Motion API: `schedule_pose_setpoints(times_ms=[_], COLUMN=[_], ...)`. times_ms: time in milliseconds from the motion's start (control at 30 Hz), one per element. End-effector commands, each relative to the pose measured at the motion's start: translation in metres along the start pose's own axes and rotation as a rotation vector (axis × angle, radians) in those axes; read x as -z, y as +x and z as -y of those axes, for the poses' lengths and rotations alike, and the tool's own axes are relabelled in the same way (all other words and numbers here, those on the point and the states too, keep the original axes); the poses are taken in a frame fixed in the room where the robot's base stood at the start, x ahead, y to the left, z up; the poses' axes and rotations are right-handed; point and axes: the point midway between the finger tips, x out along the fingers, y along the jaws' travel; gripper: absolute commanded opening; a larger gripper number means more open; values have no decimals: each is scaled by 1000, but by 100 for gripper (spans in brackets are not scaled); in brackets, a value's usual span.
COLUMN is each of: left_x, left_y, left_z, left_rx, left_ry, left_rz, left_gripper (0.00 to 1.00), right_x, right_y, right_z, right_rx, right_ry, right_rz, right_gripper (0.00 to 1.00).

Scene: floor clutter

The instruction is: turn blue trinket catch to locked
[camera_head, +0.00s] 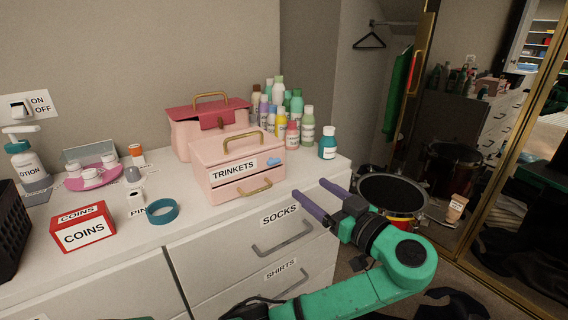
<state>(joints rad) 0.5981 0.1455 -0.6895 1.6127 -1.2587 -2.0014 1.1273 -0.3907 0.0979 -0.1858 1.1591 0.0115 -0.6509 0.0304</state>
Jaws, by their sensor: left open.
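The pink trinkets box (221,190) stands on the white dresser, with a "TRINKETS" label and a brass handle on its front. The blue catch (273,162) is on the upper right of its front; its exact setting is too small to tell. My left gripper (314,196) is open, its two purple fingers pointing up and left. It is in front of the dresser's right part, to the right of and lower than the catch, apart from it and empty. My right gripper does not show.
Bottles (279,104) crowd behind the box, with a teal bottle (327,145) to its right. A darker pink case (185,132) stands behind it. A red coins box (83,232) and a teal ring (162,211) are left. A drum (392,191) stands beside the dresser.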

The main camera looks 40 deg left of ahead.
Motion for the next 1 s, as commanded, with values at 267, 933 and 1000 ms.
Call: schedule_pose_setpoints(times_ms=[267, 933, 1000], left_x=[1, -1, -1], left_y=[65, 140, 140], left_z=[1, 0, 0], left_rx=[4, -2, -2], left_ry=[5, 4, 4], left_rz=[-4, 2, 2], left_gripper=[80, 69, 42], right_x=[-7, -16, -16], right_y=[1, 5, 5], right_z=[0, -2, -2], right_rx=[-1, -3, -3], right_ry=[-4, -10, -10], right_rz=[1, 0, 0], right_gripper=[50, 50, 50])
